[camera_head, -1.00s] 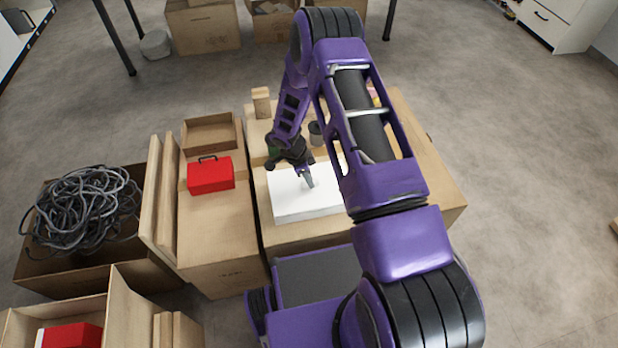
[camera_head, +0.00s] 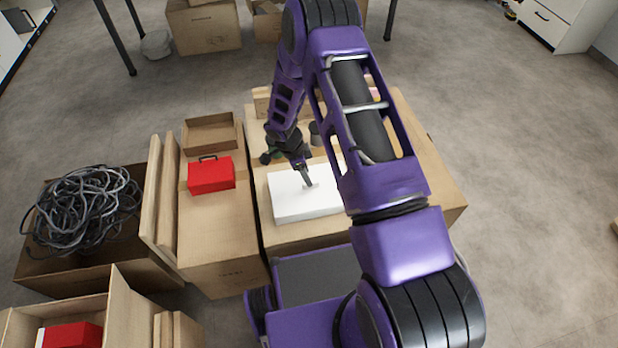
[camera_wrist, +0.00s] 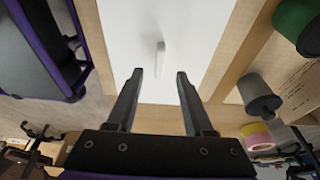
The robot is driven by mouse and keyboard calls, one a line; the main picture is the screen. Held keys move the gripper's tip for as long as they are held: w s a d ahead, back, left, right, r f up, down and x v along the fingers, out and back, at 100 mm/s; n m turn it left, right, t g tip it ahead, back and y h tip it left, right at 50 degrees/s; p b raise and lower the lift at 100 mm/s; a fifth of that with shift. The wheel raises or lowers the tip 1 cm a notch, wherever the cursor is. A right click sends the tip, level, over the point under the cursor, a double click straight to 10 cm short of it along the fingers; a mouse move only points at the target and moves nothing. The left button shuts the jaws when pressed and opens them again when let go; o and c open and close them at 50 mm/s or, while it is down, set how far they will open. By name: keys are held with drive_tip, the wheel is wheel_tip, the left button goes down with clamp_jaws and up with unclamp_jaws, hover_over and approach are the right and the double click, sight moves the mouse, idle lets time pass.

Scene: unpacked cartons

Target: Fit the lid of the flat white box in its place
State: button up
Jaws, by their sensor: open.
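The flat white box (camera_head: 290,207) lies on a large carton in front of me, partly hidden by my arm on its right. In the wrist view its white top (camera_wrist: 125,35) carries a small upright white grip (camera_wrist: 160,60). I cannot tell a separate lid from the box, nor whether a lid sits flush. My gripper (camera_head: 308,182) points down over the white top. In the wrist view my gripper (camera_wrist: 158,75) is open, its two fingers apart on either side of the grip's near end, with nothing held between them.
A red case (camera_head: 211,175) stands on the carton to the left. A grey cylinder (camera_wrist: 260,97), a green roll (camera_wrist: 296,20) and yellow and pink tape rolls (camera_wrist: 258,136) lie beside the white box. A carton of coiled cable (camera_head: 85,210) is at far left.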

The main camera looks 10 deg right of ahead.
drive_tip(key=p+v, duration=0.1)
drive_tip(key=v, duration=1.2)
drive_tip(key=shift+r, duration=0.25)
drive_tip(key=shift+a, duration=0.1)
